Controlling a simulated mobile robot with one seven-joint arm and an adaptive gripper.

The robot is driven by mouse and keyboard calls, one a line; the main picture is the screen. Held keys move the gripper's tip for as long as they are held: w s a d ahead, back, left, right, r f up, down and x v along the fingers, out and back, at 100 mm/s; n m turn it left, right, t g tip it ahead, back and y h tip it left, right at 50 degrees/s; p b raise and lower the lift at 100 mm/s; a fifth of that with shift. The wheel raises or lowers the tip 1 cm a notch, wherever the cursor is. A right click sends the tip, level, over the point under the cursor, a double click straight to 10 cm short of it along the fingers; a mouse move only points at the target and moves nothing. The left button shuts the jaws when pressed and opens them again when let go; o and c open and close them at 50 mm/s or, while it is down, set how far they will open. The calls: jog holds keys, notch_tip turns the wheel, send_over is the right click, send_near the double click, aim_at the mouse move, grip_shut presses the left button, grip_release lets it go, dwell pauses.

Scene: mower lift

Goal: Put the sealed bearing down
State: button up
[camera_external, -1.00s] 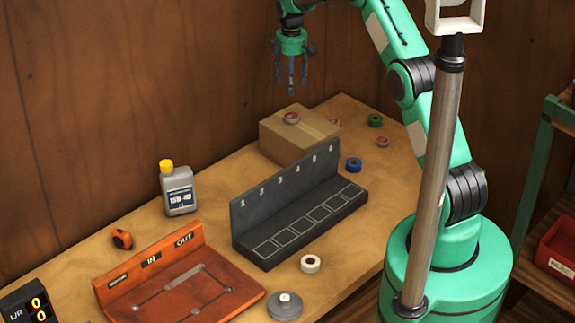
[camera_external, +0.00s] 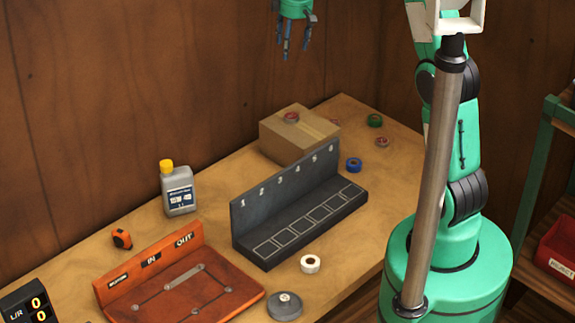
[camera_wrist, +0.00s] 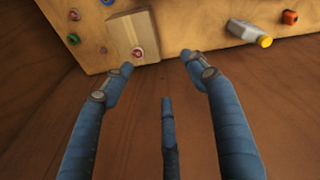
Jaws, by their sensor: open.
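My gripper (camera_external: 286,50) hangs high in front of the wooden wall, above and behind the cardboard box. Its three blue fingers (camera_wrist: 158,75) are spread and empty in the wrist view. A small round part with a red face (camera_external: 291,117) lies on top of the cardboard box (camera_external: 277,143), apart from the fingers. It also shows in the wrist view (camera_wrist: 138,53). Similar rings lie on the table: a blue one (camera_external: 354,165), a green one (camera_external: 375,121), a reddish one (camera_external: 382,142) and a white one (camera_external: 310,264). I cannot tell which is the sealed bearing.
A dark numbered rack (camera_external: 262,204) with empty outlined squares stands mid-table. An orange IN/OUT tray (camera_external: 242,289), a grey bottle (camera_external: 178,195), an orange tape measure (camera_external: 121,239) and a grey round weight (camera_external: 284,306) stand around it. The wooden wall is close behind my gripper.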

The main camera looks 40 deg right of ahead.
jog(key=s+a+r+m+t, duration=0.1)
jog(key=s+a+r, duration=0.4)
jog(key=s, duration=0.4)
jog(key=s+a+r+m+t, duration=0.1)
jog(key=s+a+r+m, duration=0.1)
jog(key=s+a+r, duration=0.55)
jog(key=s+a+f+m, duration=0.1)
jog(key=s+f, duration=0.1)
jog(key=s, duration=1)
jog(key=s+a+f+m+t, duration=0.1)
jog(key=s+a+m, duration=0.1)
jog(key=s, duration=1)
jog(key=shift+f+t, duration=0.3)
jog(key=shift+f, duration=0.05)
jog(key=shift+a+f, duration=0.1)
notch_tip(320, 180, down, 17)
jog(key=b, duration=1.7)
jog(key=shift+r, duration=0.2)
jog(key=shift+w+r, duration=0.1)
